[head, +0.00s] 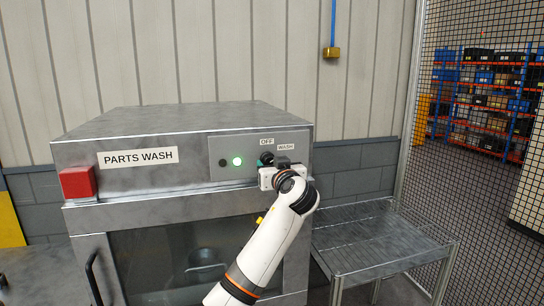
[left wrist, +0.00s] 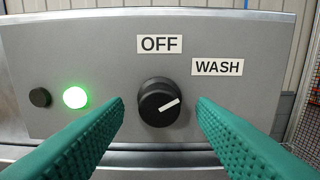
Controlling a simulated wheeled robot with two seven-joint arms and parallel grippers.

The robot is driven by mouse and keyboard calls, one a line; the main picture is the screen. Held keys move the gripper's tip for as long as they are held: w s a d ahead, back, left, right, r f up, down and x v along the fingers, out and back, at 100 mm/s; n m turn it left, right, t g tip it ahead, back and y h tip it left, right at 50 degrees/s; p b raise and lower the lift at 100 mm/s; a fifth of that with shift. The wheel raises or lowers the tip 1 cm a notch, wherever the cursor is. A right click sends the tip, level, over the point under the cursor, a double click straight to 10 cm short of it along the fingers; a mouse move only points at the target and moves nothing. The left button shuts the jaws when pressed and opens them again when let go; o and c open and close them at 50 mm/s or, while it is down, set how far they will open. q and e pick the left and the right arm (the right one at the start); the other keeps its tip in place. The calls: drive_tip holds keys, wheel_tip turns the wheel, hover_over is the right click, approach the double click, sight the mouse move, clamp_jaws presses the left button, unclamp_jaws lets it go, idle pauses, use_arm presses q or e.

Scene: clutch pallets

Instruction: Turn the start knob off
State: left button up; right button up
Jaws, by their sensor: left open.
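The start knob (left wrist: 159,102) is a round black dial on the grey control panel of the parts washer. Its white pointer line is turned to the upper right, toward the WASH label (left wrist: 217,67) and away from the OFF label (left wrist: 160,44) above it. A lamp (left wrist: 75,97) glows green to its left. My left gripper (left wrist: 160,110) is open, with its green ridged fingers on either side of the knob and apart from it. In the head view my left gripper (head: 276,170) is in front of the panel and partly hides the knob. My right gripper is not in view.
A red block (head: 77,182) sits on the washer's front left corner. The washer door (head: 165,262) with a window is below the panel. A metal rack table (head: 375,238) stands to the right, before a mesh fence (head: 475,120).

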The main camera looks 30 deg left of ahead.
use_arm(q)
drive_tip(key=shift+w+a, duration=0.3)
drive_tip(key=shift+a, duration=0.1)
drive_tip(key=shift+d, duration=0.1)
drive_tip(key=shift+c, duration=0.3)
